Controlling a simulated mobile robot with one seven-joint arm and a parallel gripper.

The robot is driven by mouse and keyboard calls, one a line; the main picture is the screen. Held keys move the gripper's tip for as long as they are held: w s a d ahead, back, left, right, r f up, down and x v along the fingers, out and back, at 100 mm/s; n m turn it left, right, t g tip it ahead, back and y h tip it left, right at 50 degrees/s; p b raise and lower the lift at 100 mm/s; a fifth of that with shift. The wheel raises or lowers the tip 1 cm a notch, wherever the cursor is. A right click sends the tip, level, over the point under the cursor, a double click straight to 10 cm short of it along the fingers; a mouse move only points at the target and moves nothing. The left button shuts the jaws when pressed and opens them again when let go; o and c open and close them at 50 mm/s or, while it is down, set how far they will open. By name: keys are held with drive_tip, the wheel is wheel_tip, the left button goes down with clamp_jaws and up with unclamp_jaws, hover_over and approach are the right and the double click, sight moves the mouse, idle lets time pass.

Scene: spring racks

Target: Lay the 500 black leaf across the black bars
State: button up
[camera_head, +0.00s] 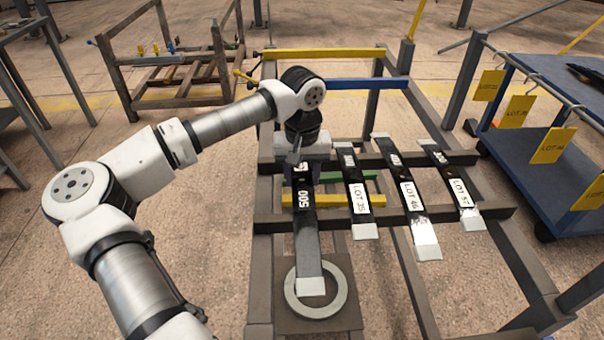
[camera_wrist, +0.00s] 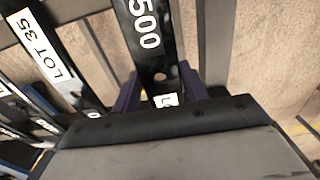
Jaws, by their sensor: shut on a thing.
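The 500 black leaf (camera_head: 305,228) is a long black strip with white 500 lettering and a pale near end. My gripper (camera_head: 302,172) is shut on its far end. In the wrist view the purple fingers (camera_wrist: 160,92) stand on both sides of the leaf (camera_wrist: 150,45). The leaf runs toward the camera over the near black bar (camera_head: 268,224), its pale end in front of a grey ring. The far black bar (camera_head: 440,157) is partly hidden by my wrist. I cannot tell whether the leaf touches the bars.
Three leaves, LOT 35 (camera_head: 357,205), LOT 46 (camera_head: 414,210) and LOT 57 (camera_head: 459,195), lie across the bars to the right. The grey ring (camera_head: 338,297) sits on a dark plate. A blue cart (camera_head: 530,160) with yellow tags stands right. Yellow and blue bars (camera_head: 350,84) are behind.

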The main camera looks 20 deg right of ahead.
drive_tip(key=shift+f, duration=0.15)
drive_tip(key=o, duration=1.1)
drive_tip(key=shift+o, duration=0.3)
drive_tip(key=shift+f, duration=0.1)
wheel_tip(320, 180, up, 14)
drive_tip(key=shift+b, duration=0.4)
drive_tip(key=shift+s+d, duration=0.1)
